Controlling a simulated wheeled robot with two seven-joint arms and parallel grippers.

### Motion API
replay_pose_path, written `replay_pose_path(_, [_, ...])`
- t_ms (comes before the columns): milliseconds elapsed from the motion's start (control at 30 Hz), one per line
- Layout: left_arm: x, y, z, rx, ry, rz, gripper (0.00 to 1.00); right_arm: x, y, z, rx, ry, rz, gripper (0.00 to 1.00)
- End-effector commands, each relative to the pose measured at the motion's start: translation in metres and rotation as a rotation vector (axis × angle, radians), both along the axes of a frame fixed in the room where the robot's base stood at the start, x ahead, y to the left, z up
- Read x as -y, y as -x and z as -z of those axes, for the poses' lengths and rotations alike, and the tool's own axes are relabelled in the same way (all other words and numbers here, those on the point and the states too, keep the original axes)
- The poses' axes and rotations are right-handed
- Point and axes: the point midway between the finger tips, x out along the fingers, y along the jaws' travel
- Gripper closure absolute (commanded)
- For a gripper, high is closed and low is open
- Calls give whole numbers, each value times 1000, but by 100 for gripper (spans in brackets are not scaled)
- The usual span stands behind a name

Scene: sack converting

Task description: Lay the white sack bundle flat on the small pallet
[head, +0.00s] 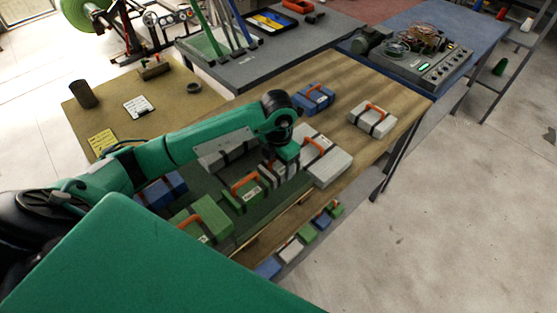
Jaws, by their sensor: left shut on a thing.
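My left gripper (286,158) is at the end of the green arm, over the wooden table, pointing down. It is shut on a pale banded bundle, the white sack bundle (279,173), which is partly hidden by the gripper. The bundle stands between a green bundle (242,195) and a larger white bundle (331,167). Whether it touches the surface below is unclear. A dark green surface (223,183) shows under the arm among the bundles; I cannot tell whether it is the small pallet. My right gripper is not in view.
Another white bundle (372,121) and a blue bundle (314,99) lie farther back on the wooden table (352,82). A green bundle (209,218) is nearer. Several small blocks (306,232) line the front edge. A control box (430,62) stands on the blue table behind.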

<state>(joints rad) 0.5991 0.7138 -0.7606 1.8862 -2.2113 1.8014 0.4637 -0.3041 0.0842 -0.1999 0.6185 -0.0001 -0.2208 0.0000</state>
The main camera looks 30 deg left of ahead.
Motion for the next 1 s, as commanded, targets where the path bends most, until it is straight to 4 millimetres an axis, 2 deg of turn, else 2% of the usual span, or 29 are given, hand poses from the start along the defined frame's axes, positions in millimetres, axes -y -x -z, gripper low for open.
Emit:
replay_pose_path(300, [0,0,4,2,0,0,59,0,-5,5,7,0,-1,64])
replay_pose_path(333, [0,0,3,2,0,0,31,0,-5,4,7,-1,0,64])
replay_pose_path(433, [0,0,2,1,-1,0,13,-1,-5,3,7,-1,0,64])
replay_pose_path(833, [0,-1,-3,3,1,0,13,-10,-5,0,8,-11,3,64])
replay_pose_path(1000, [0,-2,-28,8,-1,0,13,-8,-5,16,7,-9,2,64])
